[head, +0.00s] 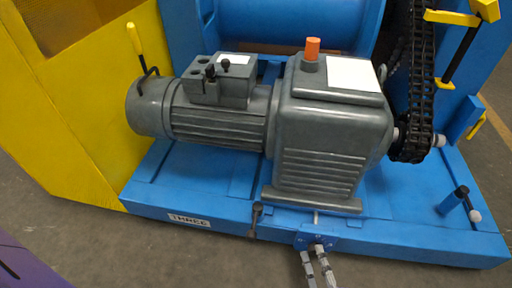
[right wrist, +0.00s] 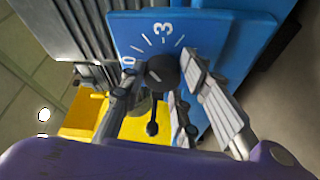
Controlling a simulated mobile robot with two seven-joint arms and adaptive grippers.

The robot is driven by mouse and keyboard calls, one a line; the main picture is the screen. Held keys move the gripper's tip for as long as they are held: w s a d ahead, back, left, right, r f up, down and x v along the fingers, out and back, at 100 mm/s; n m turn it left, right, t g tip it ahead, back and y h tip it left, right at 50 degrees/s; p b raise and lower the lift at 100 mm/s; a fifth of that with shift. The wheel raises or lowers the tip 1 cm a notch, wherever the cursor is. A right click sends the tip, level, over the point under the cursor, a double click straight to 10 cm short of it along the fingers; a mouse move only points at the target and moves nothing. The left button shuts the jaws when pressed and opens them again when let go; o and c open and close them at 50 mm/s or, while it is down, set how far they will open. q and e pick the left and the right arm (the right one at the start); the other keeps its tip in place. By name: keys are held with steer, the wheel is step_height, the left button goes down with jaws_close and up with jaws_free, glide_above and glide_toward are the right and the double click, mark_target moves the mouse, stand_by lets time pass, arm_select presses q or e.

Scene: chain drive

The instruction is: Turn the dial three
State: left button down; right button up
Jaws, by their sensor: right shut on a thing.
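The dial is a dark round knob (right wrist: 160,72) on a blue plate (right wrist: 200,32) with white tick marks. A white 3 stands above the knob, and what looks like a 0 is at its left. My right gripper (right wrist: 158,84) is shut on the knob, one finger on each side. I cannot tell which mark the knob points to. In the head view, the right gripper (head: 317,250) reaches up from the bottom to the small blue plate (head: 328,240) at the front edge of the base. It hides the knob there. My left gripper is not in view.
A grey motor and gearbox (head: 325,125) stand on the blue base (head: 410,225). A dark lever (head: 257,218) is left of the dial, beside a label reading THREE (head: 189,220). A black chain (head: 412,85) runs at the right. A yellow cabinet (head: 70,120) stands at the left.

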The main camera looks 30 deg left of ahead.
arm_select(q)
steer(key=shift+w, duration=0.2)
arm_select(e)
steer(key=shift+w+a+r, duration=0.2)
steer(key=shift+w+r, duration=0.05)
steer(key=shift+r, duration=0.2)
steer(key=o, duration=1)
steer(key=shift+s+f, duration=0.1)
steer(key=shift+d+f, duration=0.1)
steer(key=shift+f, duration=0.05)
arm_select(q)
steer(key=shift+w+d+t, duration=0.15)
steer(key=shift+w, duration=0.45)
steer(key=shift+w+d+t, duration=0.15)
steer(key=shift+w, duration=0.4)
arm_select(e)
steer(key=v, duration=1.2)
steer(key=shift+f, duration=0.2)
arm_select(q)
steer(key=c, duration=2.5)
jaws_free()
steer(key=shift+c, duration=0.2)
